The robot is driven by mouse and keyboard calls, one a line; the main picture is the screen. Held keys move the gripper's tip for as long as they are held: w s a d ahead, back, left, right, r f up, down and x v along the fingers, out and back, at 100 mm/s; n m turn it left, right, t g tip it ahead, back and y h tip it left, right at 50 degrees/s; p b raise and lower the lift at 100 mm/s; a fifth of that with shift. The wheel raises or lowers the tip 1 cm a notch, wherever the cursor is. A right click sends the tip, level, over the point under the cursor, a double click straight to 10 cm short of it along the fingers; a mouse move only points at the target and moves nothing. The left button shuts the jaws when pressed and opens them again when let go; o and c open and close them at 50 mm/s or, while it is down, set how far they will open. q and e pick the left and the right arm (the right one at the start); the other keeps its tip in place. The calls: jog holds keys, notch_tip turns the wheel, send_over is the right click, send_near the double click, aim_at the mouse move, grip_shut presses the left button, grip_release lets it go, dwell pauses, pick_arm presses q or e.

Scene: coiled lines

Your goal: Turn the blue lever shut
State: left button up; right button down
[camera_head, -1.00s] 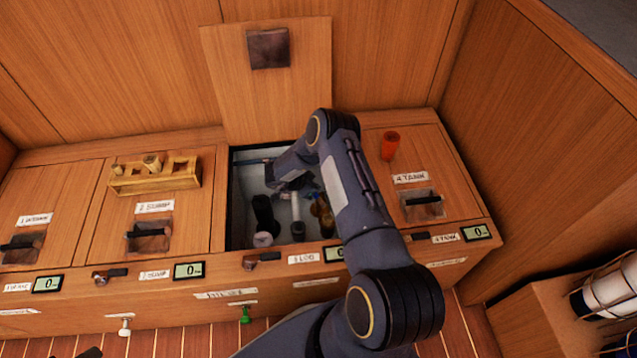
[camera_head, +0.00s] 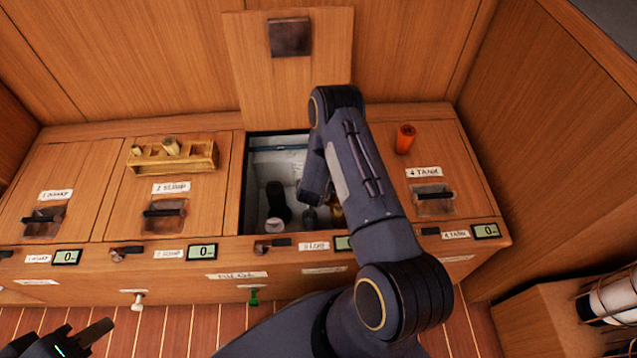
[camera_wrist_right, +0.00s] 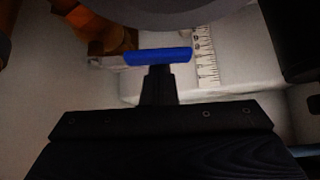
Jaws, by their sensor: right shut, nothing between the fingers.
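The blue lever (camera_wrist_right: 158,56) shows in the right wrist view as a short bar lying crosswise just beyond my fingertips. My right gripper (camera_wrist_right: 158,84) is shut and empty. Its dark fingers end at or very near the middle of the lever; I cannot tell whether they touch it. In the head view my right arm reaches down into the open locker compartment (camera_head: 262,190), and it hides the lever and the right gripper's tips. My left gripper (camera_head: 82,340) is at the bottom left corner, partly cut off, away from the lockers; its opening is unclear.
The raised wooden lid (camera_head: 290,85) stands behind the compartment. A dark bottle-like item (camera_head: 277,200) stands inside it. In the wrist view a white ruler strip (camera_wrist_right: 205,55) and amber items (camera_wrist_right: 105,35) are close to the lever.

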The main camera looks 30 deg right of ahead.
jog(key=shift+s+a+f+n+y, duration=0.2)
jog(key=shift+s+a+n+y, duration=0.2)
jog(key=shift+n, duration=0.1)
jog(key=shift+s, duration=0.15)
jog(key=shift+s+a, duration=0.1)
jog(key=shift+s, duration=0.05)
jog(key=p+v, duration=0.2)
jog(key=v, duration=0.5)
jog(key=shift+r, duration=0.4)
jog(key=shift+a+r, duration=0.1)
